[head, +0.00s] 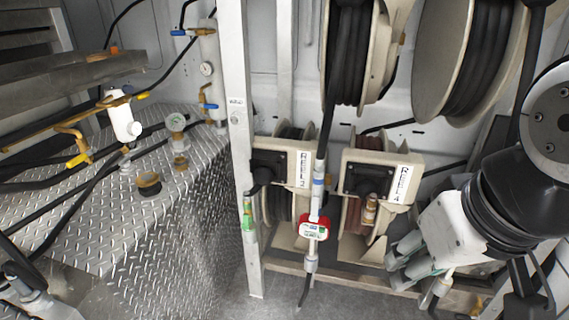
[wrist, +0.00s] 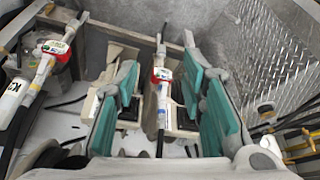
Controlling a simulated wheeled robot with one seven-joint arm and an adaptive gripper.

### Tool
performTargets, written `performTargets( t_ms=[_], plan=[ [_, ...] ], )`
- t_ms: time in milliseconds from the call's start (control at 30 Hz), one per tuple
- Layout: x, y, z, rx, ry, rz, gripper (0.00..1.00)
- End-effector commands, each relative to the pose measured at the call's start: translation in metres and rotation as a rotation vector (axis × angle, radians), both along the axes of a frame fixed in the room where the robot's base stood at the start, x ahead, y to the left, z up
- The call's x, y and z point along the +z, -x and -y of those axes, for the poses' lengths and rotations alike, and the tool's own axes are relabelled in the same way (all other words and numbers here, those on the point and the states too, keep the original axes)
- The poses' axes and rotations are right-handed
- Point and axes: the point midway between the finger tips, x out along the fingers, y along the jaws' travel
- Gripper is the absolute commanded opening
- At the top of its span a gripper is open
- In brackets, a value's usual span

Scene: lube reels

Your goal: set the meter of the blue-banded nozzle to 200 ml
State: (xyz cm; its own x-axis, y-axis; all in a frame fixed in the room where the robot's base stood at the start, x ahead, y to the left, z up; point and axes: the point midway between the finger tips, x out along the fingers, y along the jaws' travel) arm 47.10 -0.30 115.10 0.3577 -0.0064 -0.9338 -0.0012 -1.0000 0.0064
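The blue-banded nozzle (head: 318,182) hangs upright in front of the reels, with a blue band above its red meter (head: 314,228). The meter has a white and green face; its reading is too small to make out. In the wrist view the same meter (wrist: 161,75) and blue band (wrist: 161,104) show between my fingers, beyond them. My gripper (head: 398,262) is to the right of the nozzle in the head view, apart from it. In the wrist view its teal-padded fingers (wrist: 168,100) are spread wide, with nothing held.
Another nozzle with a red-rimmed meter (wrist: 54,47) is at the left of the wrist view. A green-marked fitting (head: 248,215) hangs by the white post (head: 239,150). Reel 2 (head: 282,170) and Reel 4 (head: 380,180) stand behind. A diamond-plate tank (head: 90,235) fills the left.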

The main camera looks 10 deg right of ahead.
Motion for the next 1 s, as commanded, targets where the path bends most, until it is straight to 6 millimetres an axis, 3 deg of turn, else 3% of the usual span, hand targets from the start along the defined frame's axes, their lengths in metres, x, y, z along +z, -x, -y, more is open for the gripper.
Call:
performTargets(
  t_ms=[367, 533, 1000],
  plan=[
    [0.0, 0.0, 0.0001, 0.0, 0.0, 0.0, 0.37],
    [0.0, 0.0, 0.0001, 0.0, 0.0, 0.0, 0.0],
    [0.0, 0.0, 0.0001, 0.0, 0.0, 0.0, 0.0]
  ],
)
